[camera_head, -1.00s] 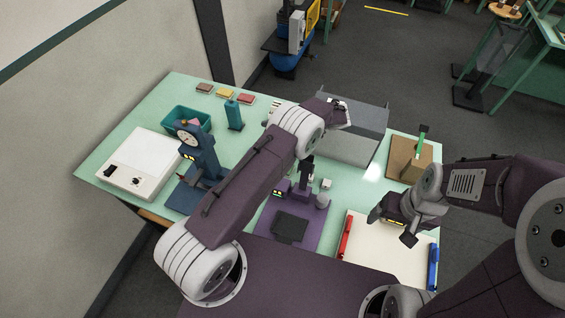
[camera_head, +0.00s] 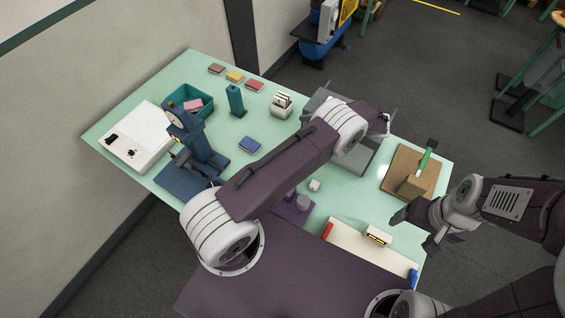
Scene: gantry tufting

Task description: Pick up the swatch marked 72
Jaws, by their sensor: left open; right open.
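No number is legible on any, so I cannot tell which is marked 72. My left gripper (camera_head: 384,123) is at the right, past the grey tray, partly hidden by its own wrist, and far from the swatches. My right gripper (camera_head: 415,228) is open and empty at the table's right front.
A green bin (camera_head: 190,101) with a pink item, a teal block (camera_head: 235,101) and a white rack (camera_head: 282,105) stand near the swatches. A blue dial device (camera_head: 193,150) stands left of the blue swatch. A grey tray (camera_head: 318,100) lies partly under my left arm.

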